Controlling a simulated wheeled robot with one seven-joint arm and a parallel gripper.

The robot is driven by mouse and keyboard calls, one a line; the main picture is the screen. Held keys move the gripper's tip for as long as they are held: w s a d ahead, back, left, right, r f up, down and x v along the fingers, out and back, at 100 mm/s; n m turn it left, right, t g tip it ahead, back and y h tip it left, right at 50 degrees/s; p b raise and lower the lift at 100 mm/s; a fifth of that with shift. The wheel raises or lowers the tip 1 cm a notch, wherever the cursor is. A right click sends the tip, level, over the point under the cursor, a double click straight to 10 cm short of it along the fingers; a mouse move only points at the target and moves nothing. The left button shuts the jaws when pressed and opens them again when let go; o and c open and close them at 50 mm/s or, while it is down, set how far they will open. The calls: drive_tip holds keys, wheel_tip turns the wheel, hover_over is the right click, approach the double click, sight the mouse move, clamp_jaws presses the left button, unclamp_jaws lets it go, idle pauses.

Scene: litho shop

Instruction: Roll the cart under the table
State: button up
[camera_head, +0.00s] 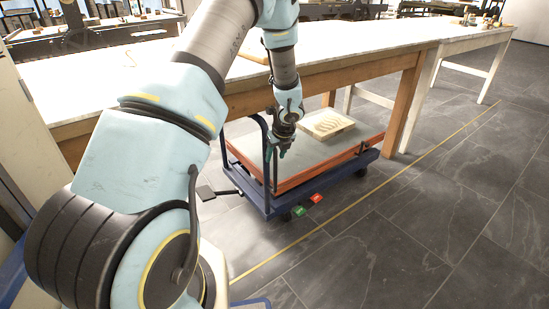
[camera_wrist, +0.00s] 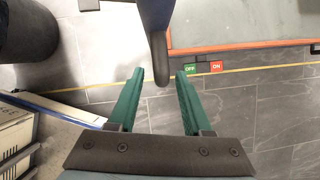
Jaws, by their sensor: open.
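The cart (camera_head: 265,200) has a blue frame, an orange-rimmed grey deck and a dark blue push handle (camera_head: 272,165) at its near left end. It stands partly beneath the edge of the long white-topped table (camera_head: 400,42), its front side out in the aisle. A pale carved block (camera_head: 327,124) lies on the deck. My gripper (camera_head: 283,151) hangs by the handle, pointing down. In the wrist view its green fingers (camera_wrist: 160,78) are open, and the handle's rounded bar (camera_wrist: 155,35) reaches between the tips. I cannot tell whether they touch.
A green OFF pedal (camera_wrist: 190,68) and a red ON pedal (camera_wrist: 216,66) stick out from the cart's front side. A wooden table leg (camera_head: 404,105) stands at its right. A yellow floor line (camera_head: 345,212) runs ahead. The tiled floor (camera_head: 400,250) is clear.

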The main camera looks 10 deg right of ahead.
drive_tip(key=p+v, duration=0.1)
drive_tip(key=v, duration=0.7)
drive_tip(key=shift+p, duration=0.3)
drive_tip(key=shift+w, duration=0.1)
drive_tip(key=s+a+r+n+g, duration=0.1)
drive_tip(key=s+a+r+n, duration=0.3)
drive_tip(key=a+n, duration=0.35)
drive_tip(key=s+a+r+n+g, duration=0.1)
drive_tip(key=s+a+r+n, duration=0.2)
drive_tip(key=a+r+n, duration=0.35)
drive_tip(key=s+a+r+n+h+p, duration=0.1)
drive_tip(key=s+a+r+n, duration=0.1)
drive_tip(key=s+a+n, duration=0.5)
drive_tip(key=s+a+r+n, duration=0.1)
drive_tip(key=s+r+n, duration=0.1)
drive_tip(key=s+n, duration=0.65)
wheel_tip(320, 180, up, 21)
drive_tip(key=w+n+p, duration=0.2)
drive_tip(key=w+p, duration=0.1)
drive_tip(key=p, duration=1.8)
drive_tip(key=shift+g, duration=0.4)
